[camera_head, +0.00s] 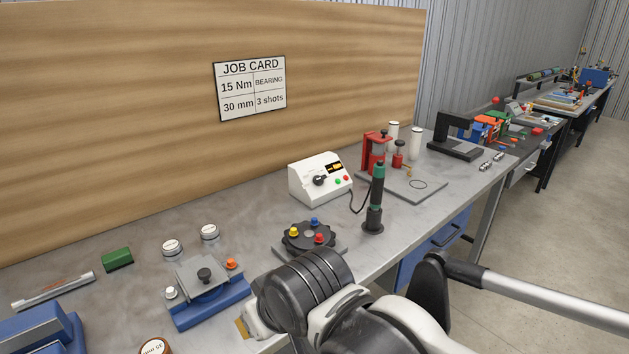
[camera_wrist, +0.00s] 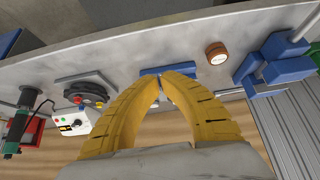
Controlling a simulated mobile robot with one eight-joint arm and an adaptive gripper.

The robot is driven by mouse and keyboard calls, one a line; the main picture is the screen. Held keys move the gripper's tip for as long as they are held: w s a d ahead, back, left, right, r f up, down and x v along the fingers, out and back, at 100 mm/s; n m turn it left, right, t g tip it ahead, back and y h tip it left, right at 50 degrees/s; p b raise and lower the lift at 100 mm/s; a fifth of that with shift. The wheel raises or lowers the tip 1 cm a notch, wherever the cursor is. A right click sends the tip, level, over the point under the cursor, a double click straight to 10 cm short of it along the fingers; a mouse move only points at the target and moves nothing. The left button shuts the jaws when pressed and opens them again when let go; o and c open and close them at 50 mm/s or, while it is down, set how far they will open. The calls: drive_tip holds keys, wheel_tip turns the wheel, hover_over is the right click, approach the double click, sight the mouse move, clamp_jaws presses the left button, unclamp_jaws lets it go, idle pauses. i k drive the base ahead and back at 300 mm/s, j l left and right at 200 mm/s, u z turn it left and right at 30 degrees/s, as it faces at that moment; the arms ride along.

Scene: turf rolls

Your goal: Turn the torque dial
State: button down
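The torque dial is a black knob (camera_head: 320,181) on the sloped face of a white control box (camera_head: 330,190), beside a small display and a red and a green button. The box also shows at the left in the wrist view (camera_wrist: 76,120), upside down, partly cut off by my left finger. My gripper (camera_wrist: 160,77) has yellow fingers whose tips meet with nothing between them. In the head view only a small yellow bit shows below my dark wrist. My gripper is apart from the box, near the blue fixture at the bench front.
A black round plate with coloured knobs (camera_head: 310,237) and an upright green-topped screwdriver (camera_head: 376,195) stand in front of the box. A red press (camera_head: 376,152) is to its right. A blue fixture (camera_head: 209,306) is at the left. A job card (camera_head: 250,87) reads 15 Nm.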

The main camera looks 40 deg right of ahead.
sight(317, 180)
drive_tip(key=l, duration=0.45)
drive_tip(key=i+l, duration=0.15)
drive_tip(key=l, duration=0.8)
drive_tip(key=i+z, duration=0.05)
